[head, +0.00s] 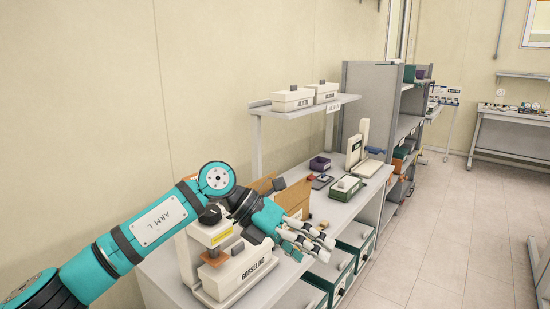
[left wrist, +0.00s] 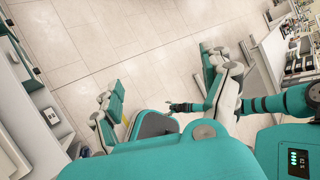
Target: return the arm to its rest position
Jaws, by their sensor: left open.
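My left arm reaches in from the left in the head view. The left gripper is open and empty. In the left wrist view its two fingers (left wrist: 160,100) stand wide apart with floor tiles behind them. Nothing is between the fingers. My right gripper does not show clearly in either view.
A green tray (head: 343,195), a purple bin (head: 320,168) and a second white device (head: 357,148) stand farther along the bench. White boxes (head: 292,99) sit on the raised shelf. Green-fronted drawers (head: 330,272) are below. Tiled floor (head: 450,230) is clear to the right.

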